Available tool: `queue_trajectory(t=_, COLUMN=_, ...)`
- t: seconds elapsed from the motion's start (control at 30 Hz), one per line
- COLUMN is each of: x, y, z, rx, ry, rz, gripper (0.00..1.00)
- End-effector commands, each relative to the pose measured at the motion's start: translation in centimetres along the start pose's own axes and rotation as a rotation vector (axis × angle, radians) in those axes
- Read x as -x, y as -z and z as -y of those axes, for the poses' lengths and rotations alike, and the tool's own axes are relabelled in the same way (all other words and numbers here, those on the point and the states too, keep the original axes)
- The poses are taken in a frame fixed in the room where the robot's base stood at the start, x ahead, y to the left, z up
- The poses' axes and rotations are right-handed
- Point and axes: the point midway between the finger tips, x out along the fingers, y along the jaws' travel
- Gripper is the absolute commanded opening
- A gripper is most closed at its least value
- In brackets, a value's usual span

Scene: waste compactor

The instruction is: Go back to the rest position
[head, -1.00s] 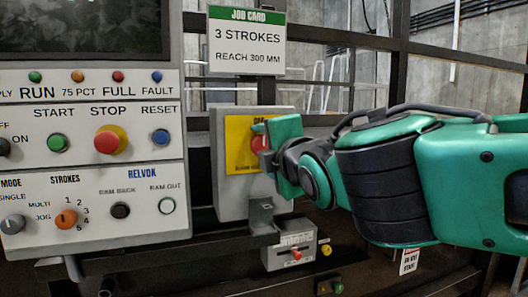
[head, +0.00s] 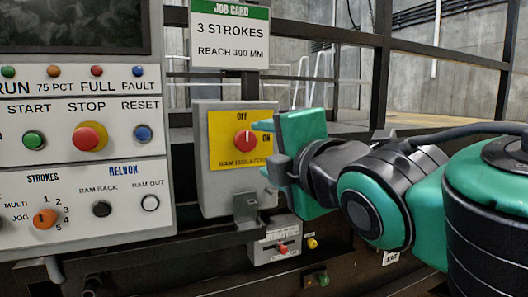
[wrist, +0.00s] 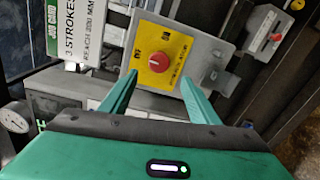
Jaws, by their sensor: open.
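My gripper (head: 265,150) is open and empty, to the right of the red isolator knob (head: 245,141) and apart from it. The knob sits on a yellow plate (head: 225,152) marked OFF at the top and ON at the right, on a grey box. Its white mark appears to point up at OFF. In the wrist view, the two green fingers of my gripper (wrist: 158,80) are spread, with the knob (wrist: 153,62) beyond their tips and nothing between them.
The control panel (head: 85,180) with buttons and dials stands at the left. A job card (head: 230,38) hangs above the box. A small grey switch box (head: 268,250) with a red lever sits below. Dark railings (head: 430,52) cross the background at the right.

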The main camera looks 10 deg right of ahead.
Motion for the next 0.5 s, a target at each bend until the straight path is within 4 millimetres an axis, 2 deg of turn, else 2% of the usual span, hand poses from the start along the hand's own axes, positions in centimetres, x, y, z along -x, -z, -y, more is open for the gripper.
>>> queue_trajectory(t=0.3, x=-0.2, y=-0.6, z=0.6, rx=-0.017, ry=0.019, rz=0.011, gripper=0.56)
queue_trajectory(t=0.37, x=-0.6, y=-1.6, z=1.6, rx=-0.052, ry=0.050, rz=0.031, gripper=0.56)
queue_trajectory(t=0.47, x=-1.3, y=-4.8, z=4.8, rx=-0.160, ry=0.142, rz=0.095, gripper=0.56)
queue_trajectory(t=0.5, x=-1.5, y=-6.4, z=6.5, rx=-0.221, ry=0.188, rz=0.134, gripper=0.56)
